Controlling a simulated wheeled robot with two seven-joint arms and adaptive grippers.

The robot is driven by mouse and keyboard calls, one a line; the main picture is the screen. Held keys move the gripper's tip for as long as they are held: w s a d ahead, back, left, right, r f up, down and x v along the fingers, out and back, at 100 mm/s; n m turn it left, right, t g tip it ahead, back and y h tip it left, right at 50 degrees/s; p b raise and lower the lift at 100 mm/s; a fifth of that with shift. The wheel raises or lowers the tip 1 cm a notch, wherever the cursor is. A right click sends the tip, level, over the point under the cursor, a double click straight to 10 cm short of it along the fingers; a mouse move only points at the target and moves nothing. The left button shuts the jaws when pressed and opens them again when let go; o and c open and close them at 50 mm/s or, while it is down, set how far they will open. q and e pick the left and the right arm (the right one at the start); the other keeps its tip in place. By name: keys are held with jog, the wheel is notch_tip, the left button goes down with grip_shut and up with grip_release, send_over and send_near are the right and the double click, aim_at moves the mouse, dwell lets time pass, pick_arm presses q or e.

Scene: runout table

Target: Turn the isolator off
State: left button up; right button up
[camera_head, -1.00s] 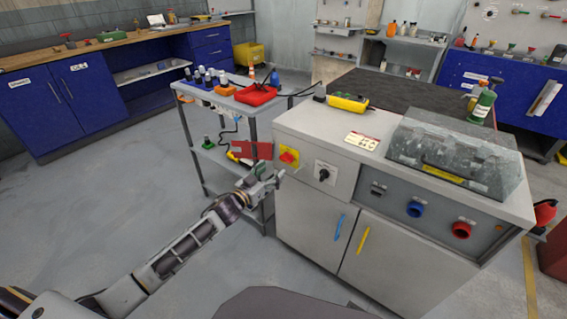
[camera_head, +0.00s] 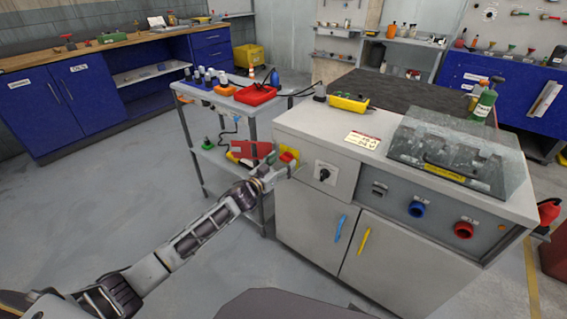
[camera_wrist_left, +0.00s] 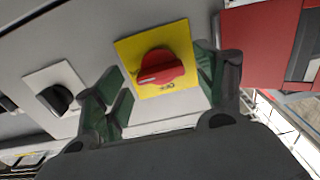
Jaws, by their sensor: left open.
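The isolator is a red rotary knob (camera_wrist_left: 161,67) on a yellow plate (camera_wrist_left: 178,37), on the left part of the grey cabinet front. In the head view the yellow plate (camera_head: 288,155) is partly covered by my gripper. My left gripper (camera_head: 287,168) is right at the plate. In the left wrist view its open green-padded fingers (camera_wrist_left: 165,88) stand on either side of the red knob, with gaps between them and the knob. The knob's pale pointer mark lies roughly level, toward its left. My right gripper is not in view.
A black rotary switch (camera_head: 323,174) on a white plate sits just right of the isolator. The grey cabinet (camera_head: 312,215) has blue and yellow door handles.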

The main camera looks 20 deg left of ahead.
pick_arm(q)
jog(key=shift+w+d, duration=0.2)
jog(key=shift+w, duration=0.35)
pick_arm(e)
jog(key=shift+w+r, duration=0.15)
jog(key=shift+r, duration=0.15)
pick_arm(q)
jog(key=c, duration=1.1)
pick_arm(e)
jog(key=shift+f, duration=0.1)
pick_arm(q)
jog(key=shift+o, duration=0.2)
